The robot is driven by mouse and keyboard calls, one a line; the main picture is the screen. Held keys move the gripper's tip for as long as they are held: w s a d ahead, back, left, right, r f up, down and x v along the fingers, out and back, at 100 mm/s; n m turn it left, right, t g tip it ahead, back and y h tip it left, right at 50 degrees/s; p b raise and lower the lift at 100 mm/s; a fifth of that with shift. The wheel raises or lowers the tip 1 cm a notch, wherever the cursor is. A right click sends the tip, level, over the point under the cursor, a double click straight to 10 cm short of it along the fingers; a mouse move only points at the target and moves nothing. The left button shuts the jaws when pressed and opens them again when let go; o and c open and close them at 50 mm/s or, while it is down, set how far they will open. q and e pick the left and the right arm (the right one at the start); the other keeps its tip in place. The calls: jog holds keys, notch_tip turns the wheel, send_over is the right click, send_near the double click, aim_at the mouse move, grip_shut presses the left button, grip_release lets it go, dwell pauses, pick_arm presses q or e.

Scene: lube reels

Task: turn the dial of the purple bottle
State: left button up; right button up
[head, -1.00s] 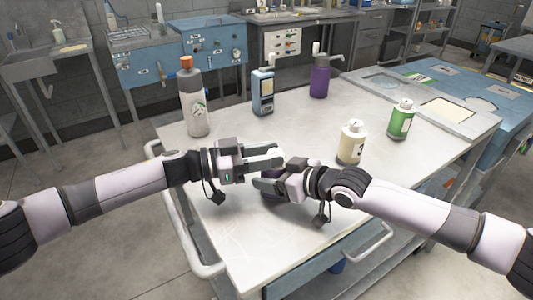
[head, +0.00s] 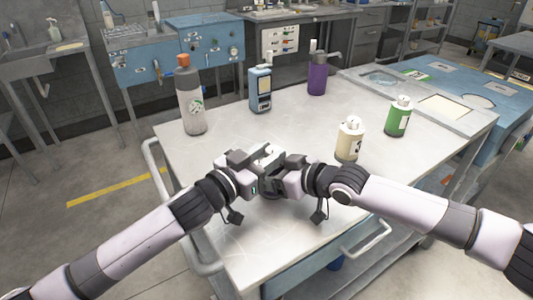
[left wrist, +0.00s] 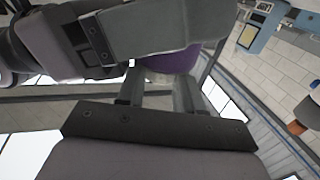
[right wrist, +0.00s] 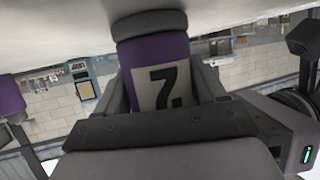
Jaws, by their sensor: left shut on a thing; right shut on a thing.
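The purple bottle with a pale label shows in the right wrist view (right wrist: 152,50), with a dark band at its end. My right gripper (head: 283,180) is shut on its body, one finger on each side. My left gripper (head: 263,157) is at the bottle's top, over the near part of the table, and is shut on a part there that I take to be the dial. In the left wrist view a piece of the purple bottle (left wrist: 172,61) shows behind the fingers. The dial itself is hidden by the grippers. In the head view the grippers cover most of the bottle.
On the table (head: 225,240) stand a grey bottle with orange cap (head: 192,105), a blue bottle (head: 260,92), another purple container (head: 317,78), a cream bottle (head: 349,142) and a green bottle (head: 398,117). All are clear of the grippers.

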pick_arm(q)
jog(key=shift+r, duration=0.1)
dwell(0.5)
jog(key=o, duration=0.8)
jog(key=v, duration=1.2)
jog(key=shift+s+d, duration=0.2)
